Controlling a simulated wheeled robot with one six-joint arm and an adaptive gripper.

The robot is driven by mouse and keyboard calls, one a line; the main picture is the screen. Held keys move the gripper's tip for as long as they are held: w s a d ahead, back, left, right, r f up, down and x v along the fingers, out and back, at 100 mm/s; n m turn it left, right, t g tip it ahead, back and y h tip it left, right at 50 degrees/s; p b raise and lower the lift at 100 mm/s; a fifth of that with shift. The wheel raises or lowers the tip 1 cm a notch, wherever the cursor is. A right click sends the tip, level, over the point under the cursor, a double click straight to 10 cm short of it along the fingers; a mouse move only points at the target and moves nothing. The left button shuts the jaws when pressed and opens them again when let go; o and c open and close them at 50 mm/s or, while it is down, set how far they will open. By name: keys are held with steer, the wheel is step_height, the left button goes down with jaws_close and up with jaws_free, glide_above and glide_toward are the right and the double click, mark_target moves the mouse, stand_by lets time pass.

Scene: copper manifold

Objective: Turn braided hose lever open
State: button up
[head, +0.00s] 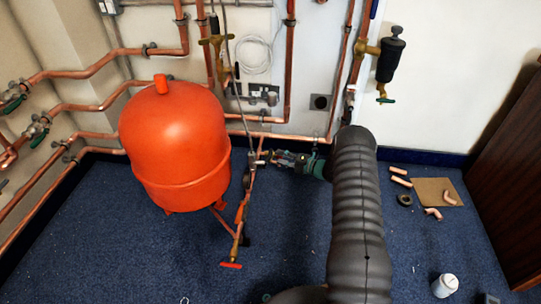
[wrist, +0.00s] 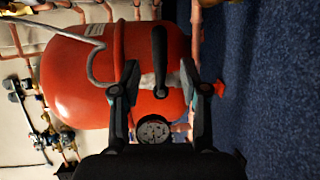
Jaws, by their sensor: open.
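A grey braided hose (head: 228,45) comes down the wall to a valve on copper pipe right of the red tank (head: 180,150). In the wrist view the hose (wrist: 97,65) loops in front of the tank (wrist: 75,85). A dark lever-like bar (wrist: 160,55) with a rounded end shows between my fingers; I take it for the hose lever, and I see no clear contact. My gripper (wrist: 161,80) is open, with one finger on each side of the bar. In the head view my gripper (head: 265,158) is beside the valve, which is too small to read the lever's angle.
A round gauge (wrist: 153,130) sits low between my finger bases. A red handle (head: 231,265) is on the pipe near the floor. Copper fittings (head: 433,213) lie around a cardboard sheet (head: 436,187) at right. The blue carpet (head: 420,255) is mostly clear.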

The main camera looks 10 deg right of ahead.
mark_target(270, 153)
steer(key=x, duration=0.5)
steer(key=shift+w+a, duration=0.2)
steer(key=shift+a, duration=0.1)
jaws_close()
